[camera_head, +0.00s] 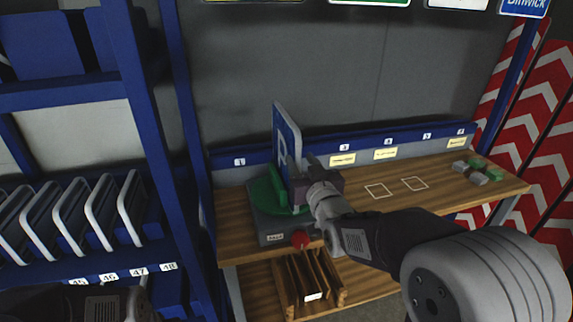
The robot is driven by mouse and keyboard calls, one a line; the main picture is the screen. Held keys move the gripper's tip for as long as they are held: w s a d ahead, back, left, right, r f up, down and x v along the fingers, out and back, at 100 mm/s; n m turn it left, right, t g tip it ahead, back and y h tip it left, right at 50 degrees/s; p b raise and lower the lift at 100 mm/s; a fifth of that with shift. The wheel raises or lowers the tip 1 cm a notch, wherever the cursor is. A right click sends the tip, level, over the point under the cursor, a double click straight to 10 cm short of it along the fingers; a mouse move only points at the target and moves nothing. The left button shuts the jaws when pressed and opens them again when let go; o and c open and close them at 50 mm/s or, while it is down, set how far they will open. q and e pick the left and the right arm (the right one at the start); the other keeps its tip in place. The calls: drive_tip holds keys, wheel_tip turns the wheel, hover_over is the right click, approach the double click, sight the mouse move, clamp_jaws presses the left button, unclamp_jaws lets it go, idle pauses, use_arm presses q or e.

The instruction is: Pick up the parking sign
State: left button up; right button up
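The parking sign (286,133) is a blue plate with a white border and part of a white letter showing, seen at a steep angle. It stands upright at a green holder (263,195) on a grey device at the left of the wooden workbench. My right gripper (303,183) is at the lower right part of the sign and overlaps its edge in the picture. Its fingertips are hard to make out, so I cannot tell whether they close on the sign.
The workbench (450,191) has white outlined squares and green and grey blocks at the right. A red knob (301,239) is on the device's front. A wooden slotted rack (310,283) sits below. A blue shelf (75,265) with several upright plates is at left.

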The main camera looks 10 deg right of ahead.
sight(291, 145)
drive_tip(key=shift+r, duration=0.1)
drive_tip(key=w+p, duration=0.1)
drive_tip(key=w, duration=0.2)
drive_tip(key=shift+w+a, duration=0.1)
drive_tip(key=shift+w, duration=0.4)
drive_tip(key=w+p, duration=0.1)
drive_tip(key=w, duration=0.3)
drive_tip(key=shift+w+a, duration=0.1)
drive_tip(key=shift+w, duration=0.5)
drive_tip(key=shift+s, duration=0.15)
drive_tip(key=c, duration=0.9)
clamp_jaws()
